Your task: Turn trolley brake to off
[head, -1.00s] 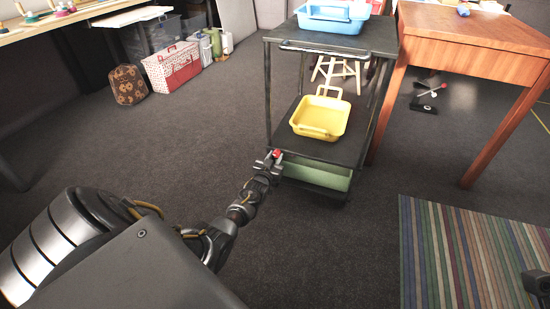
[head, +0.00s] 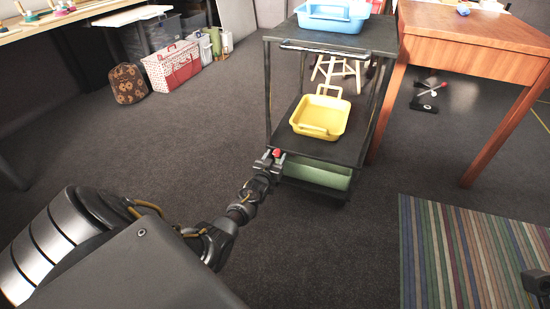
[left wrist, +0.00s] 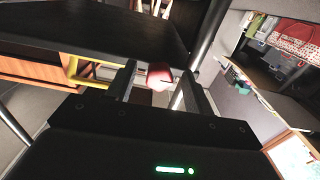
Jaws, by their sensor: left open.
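The trolley (head: 335,148) is a dark frame with shelves, standing in the middle of the head view. Its red brake knob (head: 277,153) is at the near left corner, by the middle shelf. My left gripper (head: 271,159) is at that corner, right by the knob. In the left wrist view the red knob (left wrist: 159,76) lies between the two fingers of my left gripper (left wrist: 155,85), which are open around it. I cannot tell whether a finger touches it.
A blue basket (head: 333,18) is on the trolley's top, a yellow basket (head: 319,117) on the middle shelf and a green bin (head: 316,174) below. A wooden table (head: 475,45) stands close on the right. A striped rug (head: 470,255) lies at lower right.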

